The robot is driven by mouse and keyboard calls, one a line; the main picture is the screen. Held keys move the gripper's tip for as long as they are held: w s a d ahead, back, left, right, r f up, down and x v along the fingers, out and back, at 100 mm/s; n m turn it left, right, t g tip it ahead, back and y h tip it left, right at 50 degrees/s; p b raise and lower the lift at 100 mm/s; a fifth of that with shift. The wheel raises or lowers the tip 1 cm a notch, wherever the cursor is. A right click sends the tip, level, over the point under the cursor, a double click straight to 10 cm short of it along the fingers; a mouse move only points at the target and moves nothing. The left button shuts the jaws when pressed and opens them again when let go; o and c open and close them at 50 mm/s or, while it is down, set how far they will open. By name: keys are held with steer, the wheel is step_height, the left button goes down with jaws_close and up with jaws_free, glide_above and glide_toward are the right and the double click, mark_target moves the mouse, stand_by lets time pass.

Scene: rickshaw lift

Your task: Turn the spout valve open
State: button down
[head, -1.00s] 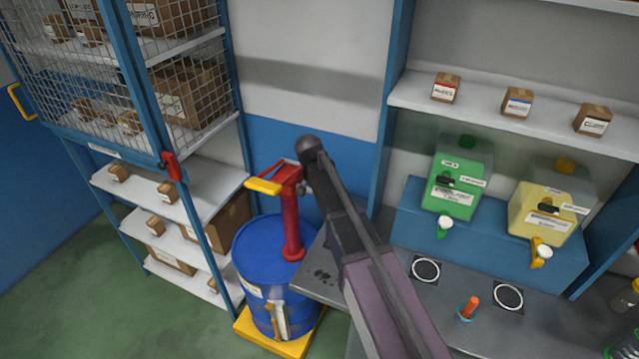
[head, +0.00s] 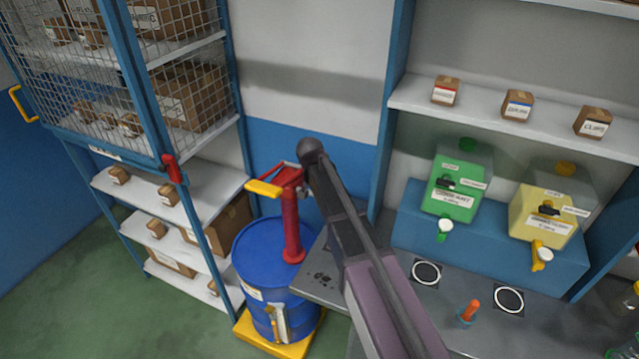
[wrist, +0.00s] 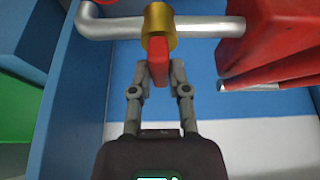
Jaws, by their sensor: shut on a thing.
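In the wrist view, my gripper (wrist: 159,75) is shut on a flat red valve handle (wrist: 159,62). The handle sits on a brass valve body (wrist: 159,22) fitted on a grey spout pipe (wrist: 205,25). The pipe runs across the view from a red pump part (wrist: 265,35) at right to a bend at left. In the head view, the red pump (head: 291,225) with a yellow handle (head: 264,188) stands upright on a blue drum (head: 262,255). My arm hides the valve and my gripper in the head view.
A grey bench (head: 400,310) lies right of the drum, with a green container (head: 455,190) and a yellow container (head: 540,215) on a blue stand behind it. A blue-framed shelf (head: 200,180) with boxes and a mesh cage stands at left. Green floor is clear at lower left.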

steer(key=n+y, duration=0.1)
steer(key=n, duration=0.3)
steer(key=shift+y, duration=0.4)
steer(key=n+y, duration=0.1)
steer(key=n, duration=0.4)
steer(key=shift+d+n+y, duration=0.15)
steer(key=shift+n+y, duration=0.15)
steer(key=shift+y, duration=0.1)
steer(key=n+g, duration=0.1)
steer(key=n, duration=0.1)
steer(key=n+y, duration=0.1)
steer(key=n, duration=0.2)
steer(key=shift+w+g+y, duration=0.1)
steer(key=shift+g+y, duration=0.2)
steer(key=shift+g, duration=0.1)
steer(key=shift+n+g+y, duration=0.3)
steer(key=shift+n+g, duration=0.3)
steer(key=shift+n, duration=0.9)
steer(key=c, duration=0.6)
jaws_free()
